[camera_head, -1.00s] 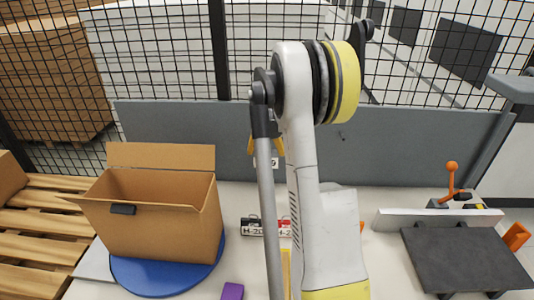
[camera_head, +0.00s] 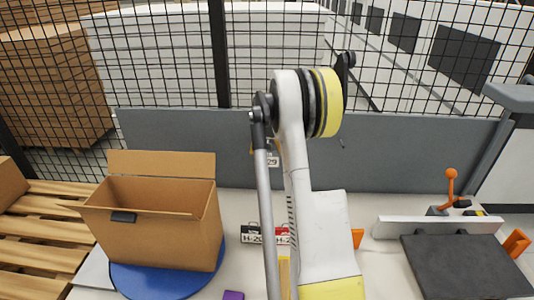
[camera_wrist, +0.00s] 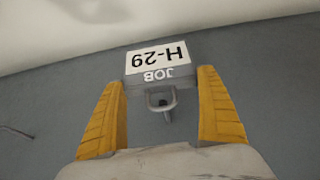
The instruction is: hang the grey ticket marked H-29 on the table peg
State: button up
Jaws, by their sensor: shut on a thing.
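The grey ticket marked H-29 (camera_wrist: 158,60) shows in the wrist view, upside down in the picture, with JOB on its edge and a small loop toward me. My gripper (camera_wrist: 166,98) has its yellow fingers on either side of it and is shut on the ticket; the finger contact is not clear. In the head view, my arm partly hides the ticket (camera_head: 272,160) and gripper, in front of the grey panel. A small dark hook-like peg (camera_head: 341,142) shows on the panel to the right; a thin dark hook (camera_wrist: 15,132) shows at the wrist view's left.
A black ticket (camera_head: 252,233) and a red ticket (camera_head: 283,231) lie on the table, partly behind my arm. An open carton (camera_head: 150,235) stands on a blue disc (camera_head: 165,281) at left. A dark plate (camera_head: 462,265) and an orange-handled clamp (camera_head: 451,185) are at right.

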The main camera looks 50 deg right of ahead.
jog(key=shift+w+d+p, duration=0.4)
jog(key=shift+w+d, duration=0.5)
jog(key=shift+d, duration=0.25)
jog(key=shift+w+d+f+b, duration=0.45)
jog(key=shift+d+f+b, duration=0.1)
jog(key=o, duration=0.7)
jog(key=shift+o, duration=0.2)
jog(key=v, duration=1.2)
